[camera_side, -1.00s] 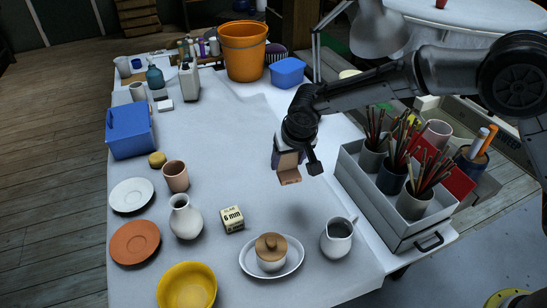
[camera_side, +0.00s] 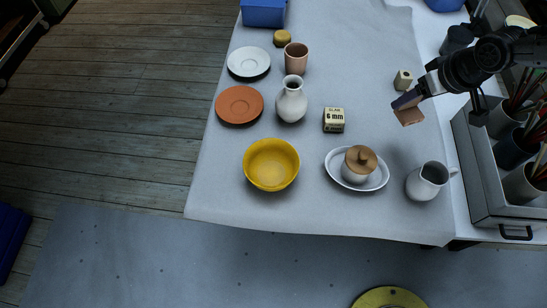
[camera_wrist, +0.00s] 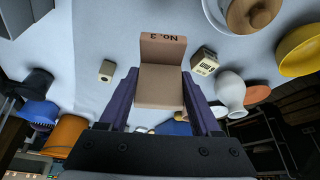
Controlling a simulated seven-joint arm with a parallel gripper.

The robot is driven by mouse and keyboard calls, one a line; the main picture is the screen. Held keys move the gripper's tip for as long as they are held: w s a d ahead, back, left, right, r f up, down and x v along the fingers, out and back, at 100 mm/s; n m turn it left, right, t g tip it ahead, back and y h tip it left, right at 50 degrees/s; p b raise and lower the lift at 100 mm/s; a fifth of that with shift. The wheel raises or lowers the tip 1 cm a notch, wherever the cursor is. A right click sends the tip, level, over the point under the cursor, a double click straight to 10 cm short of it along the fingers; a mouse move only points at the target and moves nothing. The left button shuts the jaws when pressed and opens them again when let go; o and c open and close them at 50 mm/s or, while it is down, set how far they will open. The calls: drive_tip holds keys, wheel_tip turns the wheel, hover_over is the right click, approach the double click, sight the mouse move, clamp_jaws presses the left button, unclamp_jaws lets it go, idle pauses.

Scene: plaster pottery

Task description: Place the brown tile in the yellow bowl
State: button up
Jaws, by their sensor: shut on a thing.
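The brown tile (camera_side: 409,116) is an L-shaped piece; "No.3" shows on its raised end in the wrist view (camera_wrist: 160,88). My gripper (camera_side: 406,101) is shut on it and holds it above the right part of the table. Purple fingers flank the tile in the wrist view (camera_wrist: 160,95). The yellow bowl (camera_side: 271,175) stands near the table's front left edge, well to the left of and nearer than the tile. It looks empty. It also shows at the right of the wrist view (camera_wrist: 298,58).
Between tile and bowl stand a lidded pot (camera_side: 356,168) on a white oval dish (camera_side: 377,182) and a "6 mm" box (camera_side: 334,121). A white vase (camera_side: 291,103), a terracotta plate (camera_side: 239,105), a jug (camera_side: 428,180) and a grey brush crate (camera_side: 474,180) stand around.

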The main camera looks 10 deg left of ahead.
drive_tip(key=s+a+r+n+g+y, duration=0.1)
drive_tip(key=s+a+n+g, duration=0.1)
drive_tip(key=s+a+n, duration=0.65)
drive_tip(key=s+a+r+n+g+y, duration=0.2)
drive_tip(key=s+a+n, duration=0.3)
drive_tip(key=s+a, duration=0.5)
approach(258, 171)
drive_tip(key=shift+a+r+m, duration=0.15)
drive_tip(key=shift+a+m, duration=0.1)
drive_tip(key=shift+a, duration=0.8)
drive_tip(key=shift+a+f+h, duration=0.15)
drive_tip(key=shift+f+h, duration=0.15)
drive_tip(key=shift+f, duration=1.4)
drive_tip(key=shift+f, duration=0.35)
drive_tip(key=shift+f, duration=0.25)
